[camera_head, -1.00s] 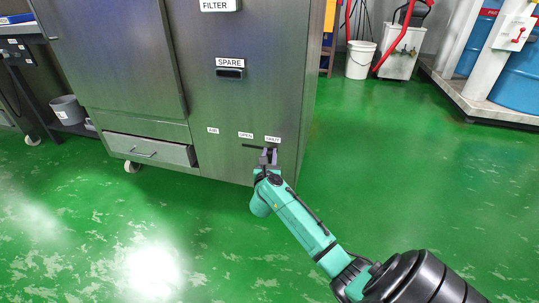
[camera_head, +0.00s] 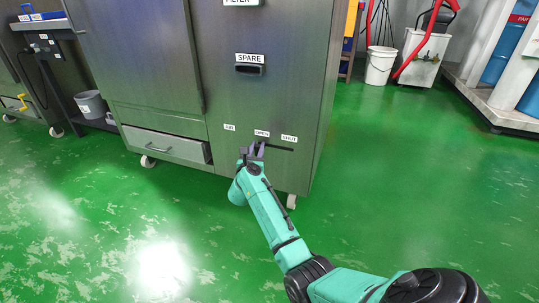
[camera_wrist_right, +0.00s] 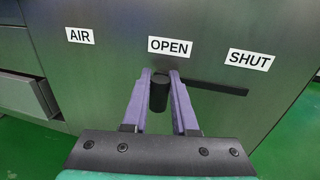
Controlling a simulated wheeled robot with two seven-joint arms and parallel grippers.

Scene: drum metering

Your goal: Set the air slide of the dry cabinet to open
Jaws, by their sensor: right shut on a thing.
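The dry cabinet (camera_head: 260,105) is a grey metal cabinet with the labels AIR, OPEN and SHUT low on its front. Its air slide is a dark horizontal slot (camera_wrist_right: 222,88) with a black knob (camera_wrist_right: 159,92). The knob is below the OPEN label (camera_wrist_right: 171,46), and the slot runs right to below the SHUT label (camera_wrist_right: 249,59). My right gripper (camera_head: 252,152) is at the cabinet front. In the right wrist view its purple fingers (camera_wrist_right: 160,88) stand on either side of the knob and are shut on it. My left gripper is not in view.
A drawer (camera_head: 167,144) is at the cabinet's lower left, and a SPARE slot (camera_head: 249,69) is above the labels. A white bucket (camera_head: 380,66) and a grey bin (camera_head: 91,104) stand farther off. Green floor is clear to the right.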

